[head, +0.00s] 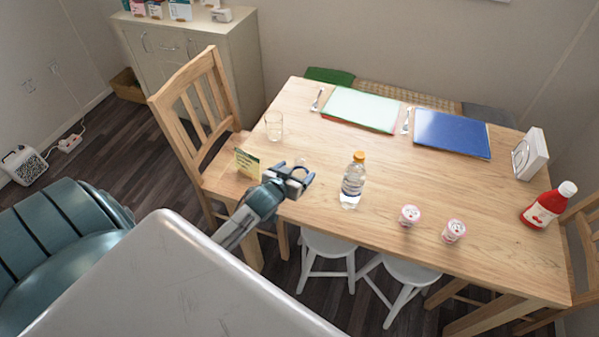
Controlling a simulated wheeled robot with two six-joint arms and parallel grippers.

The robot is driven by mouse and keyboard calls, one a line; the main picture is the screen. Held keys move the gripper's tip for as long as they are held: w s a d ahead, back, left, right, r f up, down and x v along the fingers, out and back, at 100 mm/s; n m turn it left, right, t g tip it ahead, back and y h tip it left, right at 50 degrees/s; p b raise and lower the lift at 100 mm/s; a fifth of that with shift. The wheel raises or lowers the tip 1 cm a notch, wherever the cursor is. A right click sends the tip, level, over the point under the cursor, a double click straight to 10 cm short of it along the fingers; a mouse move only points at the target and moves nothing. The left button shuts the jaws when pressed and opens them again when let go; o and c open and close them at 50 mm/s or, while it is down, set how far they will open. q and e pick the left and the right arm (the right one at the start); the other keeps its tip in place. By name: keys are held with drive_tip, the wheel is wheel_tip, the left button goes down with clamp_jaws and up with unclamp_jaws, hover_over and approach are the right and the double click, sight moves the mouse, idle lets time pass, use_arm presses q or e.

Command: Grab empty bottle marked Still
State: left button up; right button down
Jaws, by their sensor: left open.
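The label is too small to read, and I cannot tell whether the bottle is empty. My left gripper (298,176) is open over the table's front left part. It is to the left of the bottle, apart from it, with nothing visible between its fingers. My right gripper is not in view.
A drinking glass (274,126) and a small card (247,163) are near the left end. Two small cups (409,215) (453,231) and a red ketchup bottle (546,206) stand to the right. A wooden chair (200,130) and white stools (328,250) crowd the table. The table's middle is clear.

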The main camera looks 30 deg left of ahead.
sight(302, 166)
use_arm(q)
drive_tip(key=shift+w, duration=0.45)
drive_tip(key=p+x, duration=0.1)
drive_tip(key=x, duration=0.2)
drive_tip(key=shift+f+p, duration=0.2)
drive_tip(key=shift+p, duration=0.1)
drive_tip(key=shift+w+a+f, duration=0.1)
drive_tip(key=shift+w+f, duration=0.15)
drive_tip(key=shift+w, duration=0.1)
drive_tip(key=c, duration=1.1)
drive_tip(key=shift+o, duration=0.2)
